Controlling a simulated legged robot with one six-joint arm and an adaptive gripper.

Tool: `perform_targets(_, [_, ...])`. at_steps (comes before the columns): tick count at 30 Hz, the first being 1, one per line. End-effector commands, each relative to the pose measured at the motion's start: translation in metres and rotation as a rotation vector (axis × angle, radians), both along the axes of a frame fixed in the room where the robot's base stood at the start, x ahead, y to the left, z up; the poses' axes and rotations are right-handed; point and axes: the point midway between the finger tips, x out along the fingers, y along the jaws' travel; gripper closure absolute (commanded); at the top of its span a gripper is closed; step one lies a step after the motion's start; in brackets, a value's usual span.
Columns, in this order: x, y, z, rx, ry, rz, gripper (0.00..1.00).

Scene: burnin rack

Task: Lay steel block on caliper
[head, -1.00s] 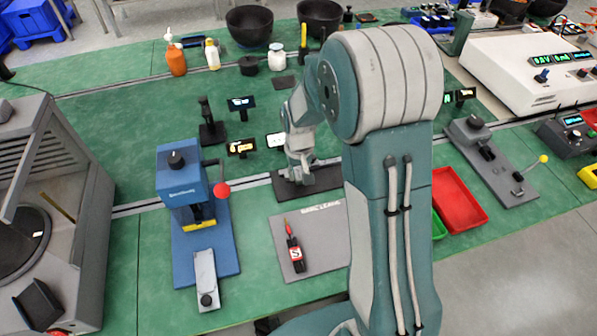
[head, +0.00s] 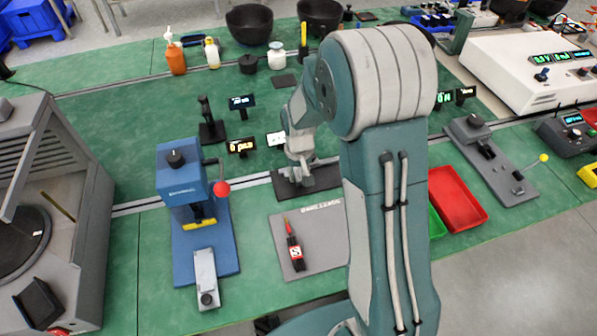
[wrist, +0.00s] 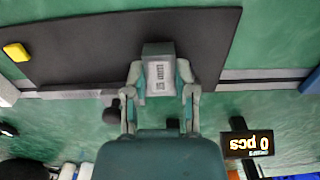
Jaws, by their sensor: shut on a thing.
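My gripper (head: 300,172) is over a dark flat plate (head: 325,177) on the green bench. In the wrist view my gripper (wrist: 160,88) is shut on a small grey steel block (wrist: 159,50) with a pale label whose print appears upside down. The block is between the two fingers, over the dark plate (wrist: 100,45). I cannot tell how far it is above the plate. In the head view the block is too small to make out. I cannot pick out the caliper with certainty; a small yellow piece (wrist: 16,52) lies at the plate's left edge in the wrist view.
A blue press (head: 183,180) with a red-knobbed lever stands left of my gripper. A grey mat (head: 325,255) holds a black-and-red tool (head: 294,252) in front. Small displays (head: 241,147) stand behind. A red tray (head: 457,198) is at the right, beyond my arm.

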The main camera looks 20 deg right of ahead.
Motion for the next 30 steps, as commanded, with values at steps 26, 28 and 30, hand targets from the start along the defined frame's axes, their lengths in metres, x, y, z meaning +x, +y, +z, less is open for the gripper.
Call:
perform_targets(26, [0.0,0.0,-0.011,0.0,0.0,0.0,0.25])
perform_targets(28, [0.0,0.0,-0.011,0.0,0.001,0.0,0.25])
perform_targets(30, [0.0,0.0,-0.01,0.0,0.0,0.0,0.25])
